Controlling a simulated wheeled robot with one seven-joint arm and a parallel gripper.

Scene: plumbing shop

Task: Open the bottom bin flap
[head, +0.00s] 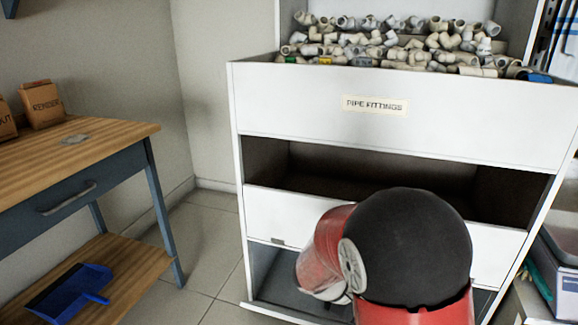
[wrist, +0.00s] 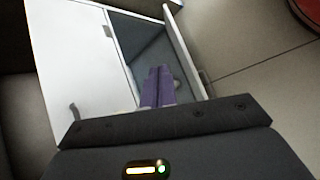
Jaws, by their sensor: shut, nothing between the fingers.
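The white bin cabinet (head: 395,125) stands in front of me. At its foot, the bottom bin shows an open gap with a grey interior (head: 275,275). The bottom bin flap (head: 275,313) is tilted outward, with only its upper edge clear in the head view. In the wrist view the flap (wrist: 182,42) is a white-edged panel standing away from the opening, with a small handle on its outer side. My gripper (wrist: 158,88) has its purple fingers shut and empty, at or inside the opening between the flap and the cabinet front. Contact cannot be told. My arm hides the gripper in the head view.
The top bin holds many pipe fittings (head: 390,45). Below it is a dark open compartment (head: 340,170), then a white panel (head: 270,215). A wooden workbench (head: 75,155) with a blue dustpan (head: 70,290) on its lower shelf stands left. Tiled floor is clear between them.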

